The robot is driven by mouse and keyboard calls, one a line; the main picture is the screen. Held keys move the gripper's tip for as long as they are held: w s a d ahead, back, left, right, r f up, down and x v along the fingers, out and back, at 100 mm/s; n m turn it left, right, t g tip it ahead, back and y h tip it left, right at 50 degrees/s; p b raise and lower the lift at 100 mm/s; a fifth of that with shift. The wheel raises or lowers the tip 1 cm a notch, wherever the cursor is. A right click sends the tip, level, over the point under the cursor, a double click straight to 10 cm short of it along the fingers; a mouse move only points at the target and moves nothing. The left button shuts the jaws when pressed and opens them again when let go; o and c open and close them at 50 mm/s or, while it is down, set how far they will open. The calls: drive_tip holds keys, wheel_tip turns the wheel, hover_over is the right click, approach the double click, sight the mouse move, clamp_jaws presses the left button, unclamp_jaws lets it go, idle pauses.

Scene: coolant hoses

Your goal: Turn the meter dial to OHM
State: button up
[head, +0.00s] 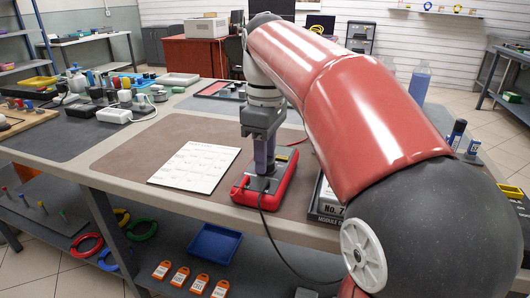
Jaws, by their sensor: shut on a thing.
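The meter (246,194) is a red-and-black box lying on the brown mat at the front of the table. A black cable runs from it down over the table's front edge. My gripper (264,168) points straight down over the meter, with its fingers at the meter's top face. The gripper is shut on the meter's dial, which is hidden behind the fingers. The dial's markings, including OHM, cannot be read here. My red arm covers the right side of the view.
A white printed sheet (195,166) lies left of the meter. A dark module tray (327,203) stands close on its right. Bottles and small parts crowd the table's far left. A blue tray (212,243) and orange tags (180,277) are on the shelf below.

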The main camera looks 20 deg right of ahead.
sight(268, 160)
drive_tip(key=m, duration=0.6)
drive_tip(key=shift+m, duration=0.3)
drive_tip(key=m, duration=0.6)
drive_tip(key=shift+d+t, duration=0.1)
drive_tip(key=shift+t, duration=0.2)
drive_tip(key=shift+m, duration=0.4)
drive_tip(key=o, duration=1)
drive_tip(key=shift+s+d+r, duration=0.1)
drive_tip(key=shift+r, duration=1.85)
drive_tip(key=shift+d+r, duration=0.1)
drive_tip(key=shift+r, duration=1.85)
